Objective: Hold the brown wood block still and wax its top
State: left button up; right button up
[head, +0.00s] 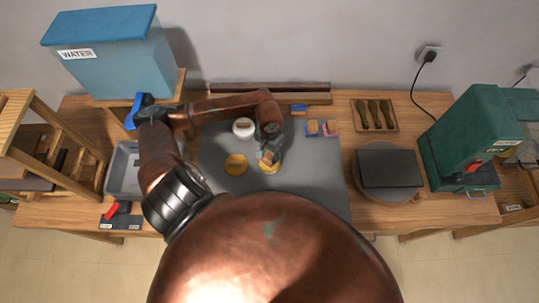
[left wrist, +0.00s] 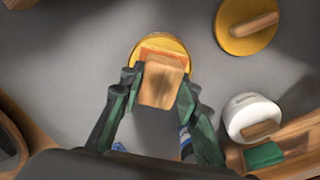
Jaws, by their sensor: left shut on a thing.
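My left gripper (head: 269,152) is over the grey mat. In the left wrist view its green fingers (left wrist: 160,82) are shut on a tan wooden block (left wrist: 160,88) with an orange-red edge. The held block also shows in the head view (head: 267,158). It is over a yellow disc (head: 271,169), also seen in the wrist view (left wrist: 141,43); I cannot tell whether they touch. A second yellow disc (head: 236,164) lies to its left. I cannot tell which piece is the brown wood block named in the task. My right gripper is not in view.
A white round tin (head: 243,127) stands behind the discs. Small pads (head: 313,129) lie to their right. Dark brown wood rails (head: 230,89) run along the wall. A tool tray (head: 361,104), a dark slab (head: 390,168) and a green machine (head: 482,135) stand right. The front mat is partly hidden.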

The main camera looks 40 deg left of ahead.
aim_at(270, 155)
pick_arm(q)
jog(key=shift+s+f+b, duration=0.1)
jog(key=shift+b, duration=0.3)
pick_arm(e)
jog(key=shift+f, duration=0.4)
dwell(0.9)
pick_arm(q)
jog(key=shift+r+p, duration=0.3)
jog(key=shift+r, duration=0.5)
jog(key=shift+r+p, duration=0.75)
jog(key=shift+r, duration=2)
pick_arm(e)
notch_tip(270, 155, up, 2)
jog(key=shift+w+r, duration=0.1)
pick_arm(q)
jog(key=w+d+r+b, duration=0.4)
jog(key=d+r, duration=0.3)
jog(key=d, duration=0.4)
jog(key=shift+w+r, duration=0.25)
jog(key=shift+w, duration=0.15)
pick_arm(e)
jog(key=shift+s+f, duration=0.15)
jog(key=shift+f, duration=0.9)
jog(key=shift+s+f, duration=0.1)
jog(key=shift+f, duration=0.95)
